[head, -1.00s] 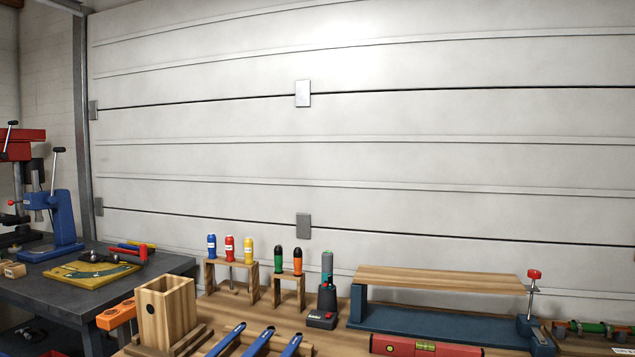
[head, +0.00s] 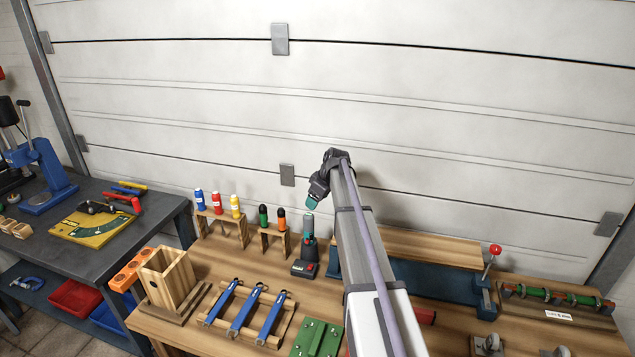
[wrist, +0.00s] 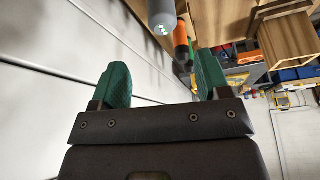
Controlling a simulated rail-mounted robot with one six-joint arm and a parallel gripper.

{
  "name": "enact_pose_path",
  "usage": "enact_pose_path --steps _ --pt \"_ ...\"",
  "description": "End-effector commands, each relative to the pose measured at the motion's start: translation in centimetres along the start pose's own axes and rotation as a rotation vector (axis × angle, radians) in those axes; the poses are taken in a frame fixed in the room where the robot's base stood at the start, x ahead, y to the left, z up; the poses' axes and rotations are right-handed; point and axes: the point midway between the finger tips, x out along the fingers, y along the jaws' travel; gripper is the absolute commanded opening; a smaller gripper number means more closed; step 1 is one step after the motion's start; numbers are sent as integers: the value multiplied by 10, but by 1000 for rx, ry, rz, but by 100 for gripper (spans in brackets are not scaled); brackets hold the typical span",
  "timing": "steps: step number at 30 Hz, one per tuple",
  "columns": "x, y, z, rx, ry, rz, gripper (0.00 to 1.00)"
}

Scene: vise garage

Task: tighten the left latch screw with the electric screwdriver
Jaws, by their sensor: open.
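My gripper (head: 311,204) is open and empty, above the screwdriver in the head view. Its two teal fingers (wrist: 163,72) are spread apart in the wrist view, with nothing between them. A green plate (head: 316,338) lies at the front of the bench, partly cut off and partly behind my arm. I cannot make out the left latch screw.
Racks of blue, red, yellow, green and orange-handled tools (head: 235,207) stand close left of the dock. A wooden box (head: 168,278) and blue clamps (head: 241,310) lie further left. A blue vise-like fixture (head: 440,283) with a red knob is right of my arm.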

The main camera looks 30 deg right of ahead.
Motion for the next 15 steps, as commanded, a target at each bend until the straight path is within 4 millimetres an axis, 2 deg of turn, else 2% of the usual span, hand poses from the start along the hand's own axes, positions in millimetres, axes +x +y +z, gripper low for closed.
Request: enact_pose_path --steps 4,7,15 --pt "9 -1 2 0 -1 0 70" --pt "24 -1 4 0 -1 0 70" --pt "87 -1 6 0 -2 0 70"
